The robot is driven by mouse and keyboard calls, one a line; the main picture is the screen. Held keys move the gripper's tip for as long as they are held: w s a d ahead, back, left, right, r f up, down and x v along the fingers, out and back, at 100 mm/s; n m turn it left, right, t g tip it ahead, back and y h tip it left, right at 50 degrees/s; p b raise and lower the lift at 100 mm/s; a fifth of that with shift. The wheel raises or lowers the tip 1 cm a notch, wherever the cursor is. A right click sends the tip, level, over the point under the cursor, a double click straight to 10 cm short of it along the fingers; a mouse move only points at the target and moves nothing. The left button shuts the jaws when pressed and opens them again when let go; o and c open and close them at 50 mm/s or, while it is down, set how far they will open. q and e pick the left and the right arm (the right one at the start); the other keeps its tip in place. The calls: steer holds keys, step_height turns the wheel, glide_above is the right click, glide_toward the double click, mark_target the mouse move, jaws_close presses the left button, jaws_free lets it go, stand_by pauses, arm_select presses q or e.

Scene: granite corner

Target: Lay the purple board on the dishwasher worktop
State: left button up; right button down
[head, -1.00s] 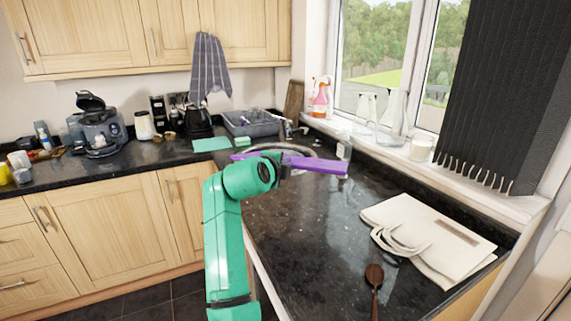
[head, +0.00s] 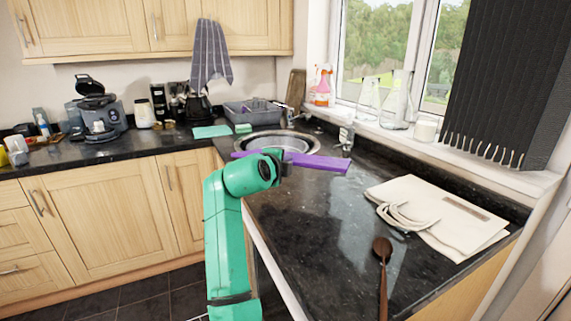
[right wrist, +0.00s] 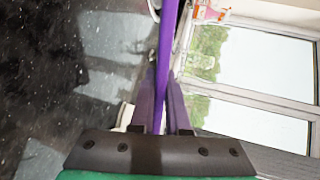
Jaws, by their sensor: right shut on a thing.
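The purple board (head: 318,162) is held by my right gripper (head: 276,158) above the dark worktop, in front of the round sink in the head view. It looks thin and nearly edge-on there. In the right wrist view the board (right wrist: 168,45) runs up between the two fingers of the right gripper (right wrist: 160,105), which are shut on it. The dark speckled worktop (head: 290,225) lies below and to the right of my green right arm. The dishwasher itself is not clearly visible. My left gripper is not in view.
A cream bag (head: 440,215) lies on the right of the worktop, with a brown wooden spoon (head: 382,255) near the front. A round sink (head: 275,143) is behind the board. A small bottle (head: 346,135) stands by the sill. The worktop's middle is clear.

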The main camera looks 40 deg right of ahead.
arm_select(q)
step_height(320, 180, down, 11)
steer(key=b, duration=1)
arm_select(e)
steer(key=shift+t+h, duration=0.3)
steer(key=shift+h, duration=0.3)
steer(key=d+f, duration=0.1)
steer(key=f, duration=0.2)
steer(key=d+f, duration=0.1)
steer(key=f, duration=0.2)
steer(key=s+d+f, duration=0.1)
steer(key=f, duration=0.2)
steer(key=shift+s+d+f, duration=0.1)
steer(key=shift+d+f, duration=0.05)
steer(key=shift+f, duration=0.05)
steer(key=shift+f+b, duration=0.95)
steer(key=shift+b, duration=0.1)
steer(key=shift+f, duration=0.25)
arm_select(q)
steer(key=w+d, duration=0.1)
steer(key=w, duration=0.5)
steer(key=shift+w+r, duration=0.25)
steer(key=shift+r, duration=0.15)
arm_select(e)
steer(key=c, duration=0.8)
jaws_free()
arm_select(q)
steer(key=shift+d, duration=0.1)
